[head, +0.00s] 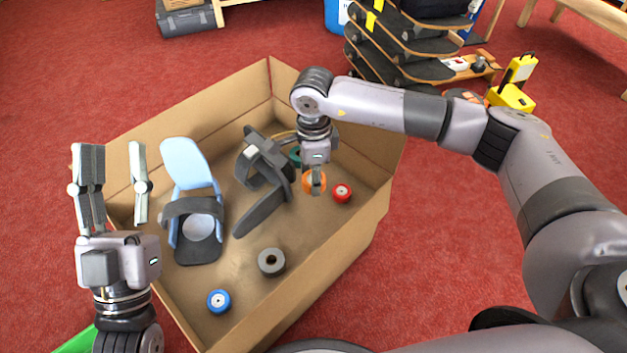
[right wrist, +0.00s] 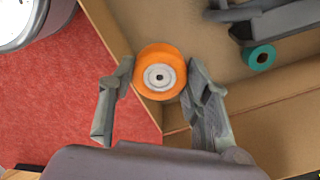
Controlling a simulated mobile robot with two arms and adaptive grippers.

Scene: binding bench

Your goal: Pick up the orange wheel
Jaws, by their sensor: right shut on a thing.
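The orange wheel (head: 308,181) is inside the cardboard box, near its right side in the head view. In the right wrist view the orange wheel (right wrist: 150,58) shows its pale hub and sits between my right gripper's fingers (right wrist: 160,85). My right gripper (head: 315,184) points down into the box and is shut on the orange wheel, partly covering it in the head view. My left gripper (head: 112,185) is open and empty, with its fingers up, beside the box's left wall.
The cardboard box (head: 335,267) also holds a blue binding (head: 183,165), a dark grey binding (head: 262,212), a red wheel (head: 342,193), a grey wheel (head: 271,261), a blue wheel (head: 219,301) and a teal wheel (right wrist: 262,57). Stacked boards (head: 385,60) stand behind on red carpet.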

